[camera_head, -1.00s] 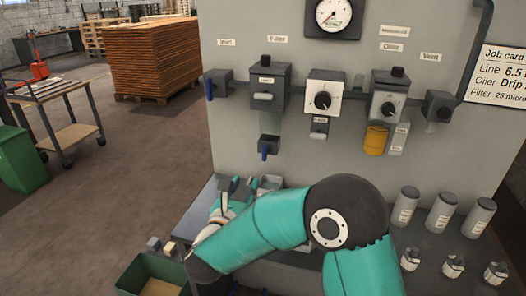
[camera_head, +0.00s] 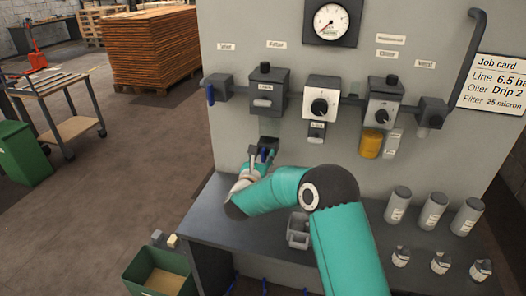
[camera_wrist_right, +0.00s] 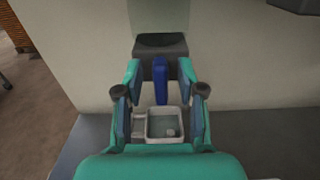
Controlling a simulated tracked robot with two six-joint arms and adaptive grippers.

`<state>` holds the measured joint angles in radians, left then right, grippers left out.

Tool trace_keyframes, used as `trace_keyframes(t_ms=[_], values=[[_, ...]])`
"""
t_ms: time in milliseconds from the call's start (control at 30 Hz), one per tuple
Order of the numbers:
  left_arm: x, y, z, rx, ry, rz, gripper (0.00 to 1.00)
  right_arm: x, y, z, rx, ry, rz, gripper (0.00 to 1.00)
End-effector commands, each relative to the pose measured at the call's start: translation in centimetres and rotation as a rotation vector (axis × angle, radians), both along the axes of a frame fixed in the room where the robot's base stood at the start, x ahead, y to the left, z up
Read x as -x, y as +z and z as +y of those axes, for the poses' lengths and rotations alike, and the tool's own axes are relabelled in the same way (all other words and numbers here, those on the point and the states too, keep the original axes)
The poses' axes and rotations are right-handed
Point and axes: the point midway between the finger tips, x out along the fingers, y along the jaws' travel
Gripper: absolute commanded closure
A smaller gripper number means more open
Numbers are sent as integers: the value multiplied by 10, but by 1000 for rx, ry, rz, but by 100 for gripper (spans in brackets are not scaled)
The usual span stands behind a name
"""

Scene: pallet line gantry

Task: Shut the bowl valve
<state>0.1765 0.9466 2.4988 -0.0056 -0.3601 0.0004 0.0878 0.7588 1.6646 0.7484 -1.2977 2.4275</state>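The bowl valve (camera_head: 268,141) is a small dark block below the filter (camera_head: 267,90) on the grey panel. Its blue lever (camera_wrist_right: 160,82) hangs straight down in the right wrist view. My right gripper (camera_head: 263,154) is up at the valve, reaching in from below. In the right wrist view its fingers (camera_wrist_right: 160,72) are open, one on each side of the lever, with gaps between them and the lever. In the head view the gripper covers part of the lever. My left gripper is not in view.
The bench (camera_head: 225,213) below the panel holds a grey tray (camera_head: 298,240) and several grey cylinders at right. The regulator (camera_head: 319,100) and oiler (camera_head: 382,108) are right of the filter. A blue inlet lever (camera_head: 210,94) hangs at left. A green bin (camera_head: 140,268) stands lower left.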

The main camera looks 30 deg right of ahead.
Motion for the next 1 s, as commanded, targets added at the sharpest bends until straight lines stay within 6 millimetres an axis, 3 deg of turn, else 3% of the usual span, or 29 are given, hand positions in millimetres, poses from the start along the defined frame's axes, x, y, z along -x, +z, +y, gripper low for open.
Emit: trace_keyframes(t_ms=[333,567,1000], values=[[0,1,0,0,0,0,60,-2,0,-3,1,-1,1,61],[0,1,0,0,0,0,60,-2,0,-3,1,-1,1,100],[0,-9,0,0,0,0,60,-2,-3,-2,19,1,22,100]])
